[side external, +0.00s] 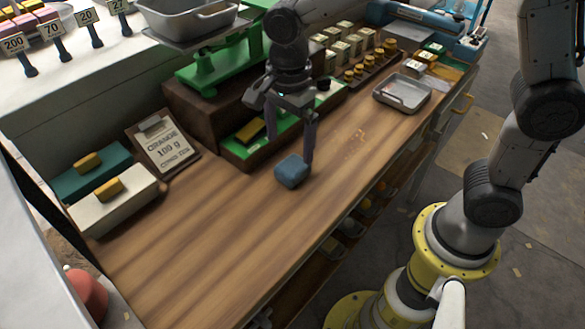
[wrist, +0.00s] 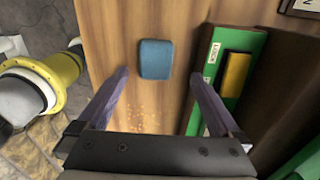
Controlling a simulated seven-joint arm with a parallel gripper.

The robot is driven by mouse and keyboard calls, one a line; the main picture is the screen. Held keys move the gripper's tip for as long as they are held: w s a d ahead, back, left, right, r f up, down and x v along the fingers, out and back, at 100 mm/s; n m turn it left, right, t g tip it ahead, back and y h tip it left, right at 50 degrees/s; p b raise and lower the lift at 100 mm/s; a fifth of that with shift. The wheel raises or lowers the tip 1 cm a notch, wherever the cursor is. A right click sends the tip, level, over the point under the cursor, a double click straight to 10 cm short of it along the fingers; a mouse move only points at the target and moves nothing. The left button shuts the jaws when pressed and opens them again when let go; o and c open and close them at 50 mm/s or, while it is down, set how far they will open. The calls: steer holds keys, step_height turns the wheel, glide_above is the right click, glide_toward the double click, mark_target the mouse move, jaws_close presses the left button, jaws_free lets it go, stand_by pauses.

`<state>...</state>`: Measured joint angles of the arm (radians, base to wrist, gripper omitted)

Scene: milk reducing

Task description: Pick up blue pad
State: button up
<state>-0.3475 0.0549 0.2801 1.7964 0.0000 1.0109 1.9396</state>
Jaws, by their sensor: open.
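The blue pad (side external: 292,171) is a small rounded block lying on the wooden counter, near its middle in the side view. In the wrist view the blue pad (wrist: 156,59) lies flat on the wood, ahead of and between the two fingers. My gripper (side external: 290,150) points down over the counter with its fingers spread, close to the pad. In the wrist view my gripper (wrist: 160,78) is open with nothing between the fingers, and the pad shows just beyond the tips. I cannot tell the exact height of the fingertips above the counter.
A green tray (side external: 240,151) with a yellow block stands close behind the pad. A metal dish (side external: 402,93) lies to the right. A clipboard (side external: 164,145) and two boxes, teal (side external: 93,172) and white (side external: 113,199), are at left. The front counter (side external: 200,250) is clear.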

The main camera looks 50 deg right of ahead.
mark_target(292, 164)
steer(key=f, duration=0.4)
steer(key=shift+s+f, duration=0.1)
steer(key=shift+s, duration=0.3)
steer(key=shift+f, duration=0.6)
steer(key=c, duration=1.4)
steer(key=shift+r, duration=0.2)
steer(key=shift+w+r, duration=0.1)
steer(key=shift+r, duration=0.5)
steer(key=s+d+r, duration=0.1)
steer(key=s+r, duration=0.2)
steer(key=s, duration=0.1)
steer(key=s+d+r, duration=0.2)
steer(key=s+r, duration=0.2)
steer(key=s, duration=0.1)
steer(key=s+d+r, duration=0.2)
steer(key=s+r, duration=0.2)
steer(key=shift+s+r, duration=0.15)
steer(key=shift+r, duration=0.1)
